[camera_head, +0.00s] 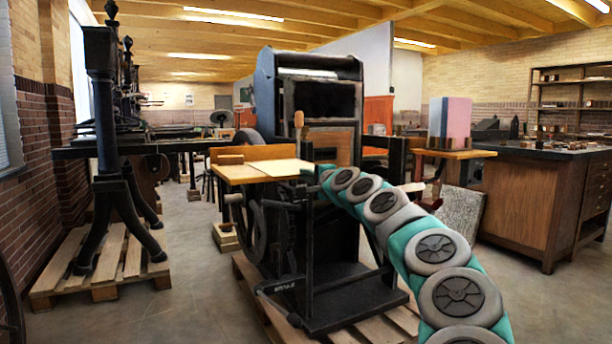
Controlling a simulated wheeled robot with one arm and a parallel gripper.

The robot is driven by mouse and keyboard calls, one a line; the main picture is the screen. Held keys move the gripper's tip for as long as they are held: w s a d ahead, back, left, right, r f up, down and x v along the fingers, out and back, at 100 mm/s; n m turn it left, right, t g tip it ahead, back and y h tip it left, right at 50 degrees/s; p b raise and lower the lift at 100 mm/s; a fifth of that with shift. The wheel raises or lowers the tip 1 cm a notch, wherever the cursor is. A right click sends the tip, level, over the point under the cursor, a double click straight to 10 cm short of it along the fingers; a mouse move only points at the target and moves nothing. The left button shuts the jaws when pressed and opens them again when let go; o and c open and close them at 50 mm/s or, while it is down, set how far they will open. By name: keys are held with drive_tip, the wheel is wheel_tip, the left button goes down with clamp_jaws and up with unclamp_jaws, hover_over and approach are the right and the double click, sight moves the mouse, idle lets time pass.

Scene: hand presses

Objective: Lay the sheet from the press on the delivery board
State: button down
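The press (310,95) stands in the middle, a dark upright machine with a blue-grey side and a wooden panel low in its front. A wooden board (240,174) with a raised back edge juts out at its left front. A pale sheet (285,167) lies flat on that board. Another wooden board (478,154) sits to the right of the press and bears a pink and blue upright block (450,118). I cannot tell which board is the delivery board. My teal and grey arm reaches from the lower right to the press front. My gripper is too small and dark to make out there.
The press stands on a wooden pallet (345,334). An older black press (105,130) stands on another pallet at the left. A dark-topped wooden cabinet (530,205) fills the right. Grey floor (195,270) is clear between the two presses.

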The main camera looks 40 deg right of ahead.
drive_tip(key=c, duration=0.9)
unclamp_jaws()
drive_tip(key=shift+f, duration=0.15)
drive_tip(key=shift+b+v, duration=0.9)
drive_tip(key=shift+v, duration=1.3)
drive_tip(key=s+r, duration=0.1)
drive_tip(key=s, duration=0.1)
drive_tip(key=s+a+r, duration=0.1)
drive_tip(key=s+r, duration=0.1)
idle(0.5)
